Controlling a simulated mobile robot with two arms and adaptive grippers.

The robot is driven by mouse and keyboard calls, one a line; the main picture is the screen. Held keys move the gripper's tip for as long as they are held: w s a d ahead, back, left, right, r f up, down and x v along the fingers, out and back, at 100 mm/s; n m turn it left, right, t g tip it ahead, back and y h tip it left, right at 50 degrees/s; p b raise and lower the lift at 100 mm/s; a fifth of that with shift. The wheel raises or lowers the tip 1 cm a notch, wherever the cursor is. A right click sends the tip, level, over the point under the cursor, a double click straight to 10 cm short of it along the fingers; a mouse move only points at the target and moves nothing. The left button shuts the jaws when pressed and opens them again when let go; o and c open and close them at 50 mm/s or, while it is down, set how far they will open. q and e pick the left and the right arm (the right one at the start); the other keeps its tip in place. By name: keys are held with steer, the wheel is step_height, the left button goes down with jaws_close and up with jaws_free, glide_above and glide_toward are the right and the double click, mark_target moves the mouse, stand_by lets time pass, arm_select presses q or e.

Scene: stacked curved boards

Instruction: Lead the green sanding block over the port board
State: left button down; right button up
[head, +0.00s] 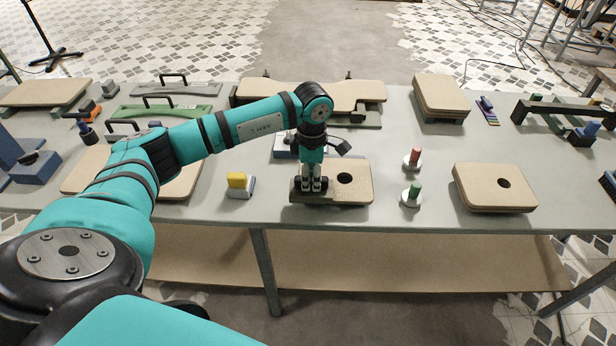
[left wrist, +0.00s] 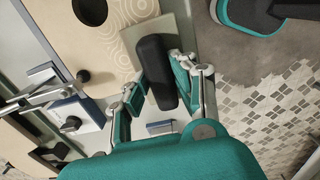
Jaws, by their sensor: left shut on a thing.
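My left gripper (head: 313,187) points down and is shut on the black handle (left wrist: 155,72) of the sanding block (head: 298,196). The block looks grey-green and lies over the left end of a tan board (head: 356,184) with a dark round hole, near the table's front edge. Whether it presses on the board I cannot tell. In the left wrist view the handle stands between both fingers, and the board (left wrist: 125,12) lies above and left of it. The gripper hides much of the block. My right gripper is not in view.
A second tan board (head: 490,195) with a hole lies to the right. A red peg (head: 412,157) and a green peg (head: 412,194) on white bases stand between the boards. A yellow-topped block (head: 239,184) sits to the left. Green handled tools (head: 170,113) lie further back.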

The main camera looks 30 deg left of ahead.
arm_select(q)
steer(key=shift+w+d+r, duration=0.1)
steer(key=shift+w+d, duration=0.3)
steer(key=shift+d, duration=0.2)
steer(key=shift+w+d, duration=0.35)
steer(key=shift+d, duration=0.25)
steer(key=shift+b, duration=0.35)
steer(key=shift+w+d, duration=0.3)
steer(key=shift+d, duration=0.2)
steer(key=shift+w+d+b, duration=0.35)
steer(key=shift+d, duration=0.2)
steer(key=shift+w+d+b, duration=0.3)
steer(key=shift+d, duration=0.2)
steer(key=shift+d+f, duration=0.1)
steer(key=shift+f, duration=0.1)
steer(key=shift+w+d+f+b, duration=0.1)
steer(key=shift+w+d+b, duration=0.15)
steer(key=shift+d+b, duration=0.15)
steer(key=shift+w+d+b, duration=0.2)
steer(key=shift+w+d, duration=0.1)
steer(key=shift+d, duration=0.25)
steer(key=shift+w+d+b, duration=0.2)
steer(key=shift+w+d, duration=0.05)
steer(key=shift+d, duration=0.25)
